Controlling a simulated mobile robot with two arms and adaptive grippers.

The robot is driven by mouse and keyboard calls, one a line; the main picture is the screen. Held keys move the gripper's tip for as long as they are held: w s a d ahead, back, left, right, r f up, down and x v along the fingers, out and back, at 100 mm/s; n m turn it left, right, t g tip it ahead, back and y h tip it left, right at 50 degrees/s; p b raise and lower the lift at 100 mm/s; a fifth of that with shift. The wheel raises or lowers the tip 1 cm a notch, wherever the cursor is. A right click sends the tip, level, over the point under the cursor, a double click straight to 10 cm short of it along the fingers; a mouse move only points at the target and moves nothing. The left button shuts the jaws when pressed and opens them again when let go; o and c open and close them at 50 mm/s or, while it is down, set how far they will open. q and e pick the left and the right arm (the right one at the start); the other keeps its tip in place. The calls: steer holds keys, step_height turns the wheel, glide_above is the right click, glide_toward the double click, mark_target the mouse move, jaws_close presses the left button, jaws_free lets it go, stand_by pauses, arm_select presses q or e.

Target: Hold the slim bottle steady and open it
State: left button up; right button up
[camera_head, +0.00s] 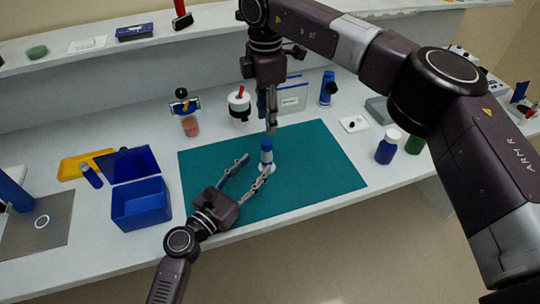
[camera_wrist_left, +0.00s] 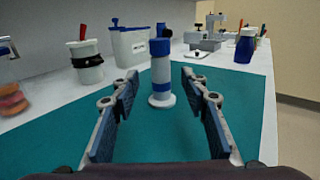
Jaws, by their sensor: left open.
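The slim bottle (camera_head: 266,156) stands upright on the teal mat (camera_head: 325,165), with a blue top and a pale body. In the left wrist view the bottle (camera_wrist_left: 161,78) shows a blue band and stands centred between the fingertips, with a gap on both sides. My left gripper (camera_head: 257,164) is open, low over the mat, its fingers pointing at the bottle. My right gripper (camera_head: 271,128) points down just above the bottle's top in the head view. Its fingers are seen edge-on, so their opening is unclear. It does not show in the left wrist view.
A blue open box (camera_head: 141,205) stands left of the mat. A white jar (camera_head: 239,107) with a dark band stands behind it. The mat's right part is clear.

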mark_target(264, 157)
arm_select(q)
steer(key=x, duration=0.6)
steer(key=shift+w+d, duration=0.2)
steer(key=shift+d, duration=0.1)
steer(key=shift+c, duration=0.5)
jaws_close()
